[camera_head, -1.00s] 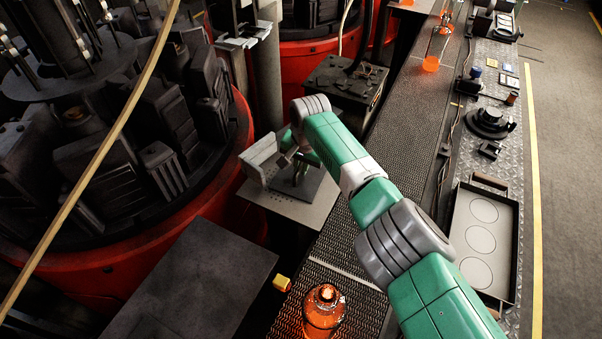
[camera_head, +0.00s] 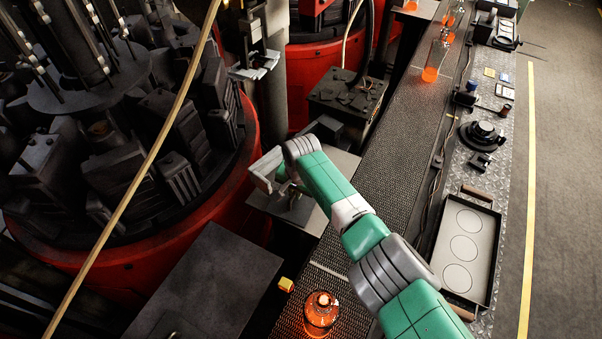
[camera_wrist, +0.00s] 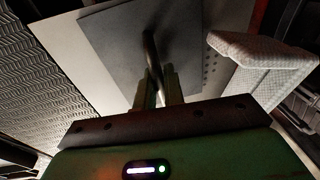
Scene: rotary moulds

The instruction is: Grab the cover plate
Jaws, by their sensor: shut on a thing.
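The cover plate (camera_head: 293,209) is a dark grey flat plate with a thin upright handle. It lies over a larger light grey plate (camera_head: 312,220) beside the conveyor. In the wrist view, the dark cover plate (camera_wrist: 105,42) fills the upper middle, and its handle (camera_wrist: 152,45) comes down between my fingers. My gripper (camera_wrist: 157,78) is shut on the handle. In the head view, my gripper (camera_head: 286,180) is small and partly hidden by my wrist. Whether the cover plate touches the light plate cannot be told.
A pale block-shaped part (camera_head: 264,170) stands close to the left of the cover plate; it also shows in the wrist view (camera_wrist: 262,65). The rotary mould machine (camera_head: 130,150) is at left. The conveyor (camera_head: 385,150) runs at right, with a glowing orange bottle (camera_head: 320,312) nearby.

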